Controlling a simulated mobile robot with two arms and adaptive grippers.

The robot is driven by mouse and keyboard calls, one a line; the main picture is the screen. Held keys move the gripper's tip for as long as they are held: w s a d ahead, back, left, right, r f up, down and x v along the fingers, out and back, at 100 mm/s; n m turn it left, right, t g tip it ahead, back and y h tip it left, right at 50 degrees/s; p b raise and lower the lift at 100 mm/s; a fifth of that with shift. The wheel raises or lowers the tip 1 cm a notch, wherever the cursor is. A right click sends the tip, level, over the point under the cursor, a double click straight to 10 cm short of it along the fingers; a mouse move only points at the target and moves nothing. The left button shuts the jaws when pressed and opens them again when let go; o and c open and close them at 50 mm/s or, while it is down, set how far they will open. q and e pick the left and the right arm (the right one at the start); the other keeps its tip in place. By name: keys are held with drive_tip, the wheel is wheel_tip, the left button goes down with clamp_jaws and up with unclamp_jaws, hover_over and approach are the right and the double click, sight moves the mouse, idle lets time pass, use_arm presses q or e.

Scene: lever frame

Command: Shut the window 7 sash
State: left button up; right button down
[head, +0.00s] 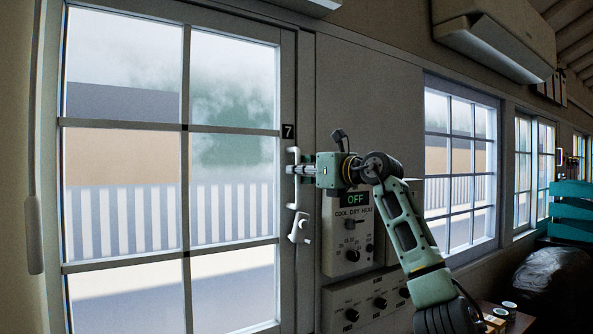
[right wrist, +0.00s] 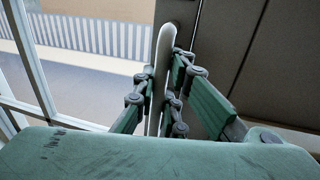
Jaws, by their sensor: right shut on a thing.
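The window 7 sash (head: 187,90) fills the left of the head view, with a small black "7" plate (head: 288,131) on its right stile. A white upright pull handle (head: 292,201) is on that stile. My right gripper (head: 295,170) is shut on the handle, reaching it from the right. In the right wrist view, the pale handle (right wrist: 165,42) stands between the fingers of my right gripper (right wrist: 155,100). A white latch-like piece (head: 299,228) sits just below the handle. I cannot tell whether a gap lies between sash and frame. My left gripper is out of view.
A control panel (head: 348,235) reading "OFF" is on the wall below my right arm, with a second knob panel (head: 365,303) under it. Another window (head: 460,165) is further right. A small table with cups (head: 508,309) stands at lower right.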

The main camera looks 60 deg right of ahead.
drive_tip(key=c, duration=2.1)
unclamp_jaws()
drive_tip(key=shift+s+d+r, duration=0.15)
drive_tip(key=o, duration=0.3)
drive_tip(key=shift+s+d, duration=0.1)
drive_tip(key=shift+d, duration=0.1)
drive_tip(key=shift+a, duration=0.15)
drive_tip(key=v, duration=1.2)
drive_tip(key=shift+f, duration=0.2)
